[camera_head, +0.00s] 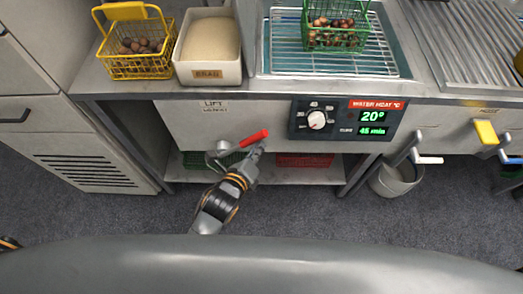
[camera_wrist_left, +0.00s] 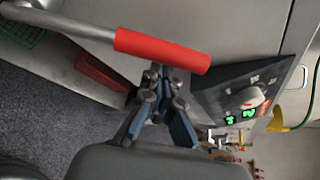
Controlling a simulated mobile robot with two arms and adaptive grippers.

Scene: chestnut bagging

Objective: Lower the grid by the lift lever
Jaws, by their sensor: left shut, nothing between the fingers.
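The lift lever, a grey metal arm with a red grip (camera_head: 254,138), sticks out from the counter front below the "LIFT" label. Its red grip also shows in the left wrist view (camera_wrist_left: 162,50). My left gripper (camera_head: 258,150) is shut and empty just below the red grip; in the left wrist view its closed fingertips (camera_wrist_left: 160,76) come right up to the grip's lower edge. I cannot tell whether they touch it. The wire grid (camera_head: 385,62) lies in the blue-edged water bath and carries a green basket (camera_head: 335,40) of chestnuts. My right gripper is not in view.
The control panel (camera_head: 343,119) with a knob is right of the lever and reads 20° and 45 min. A yellow chestnut basket (camera_head: 142,66) and a bran box (camera_head: 209,72) stand on the counter. A lower shelf (camera_head: 225,176) holds green and red crates; a bucket (camera_head: 397,180) stands right.

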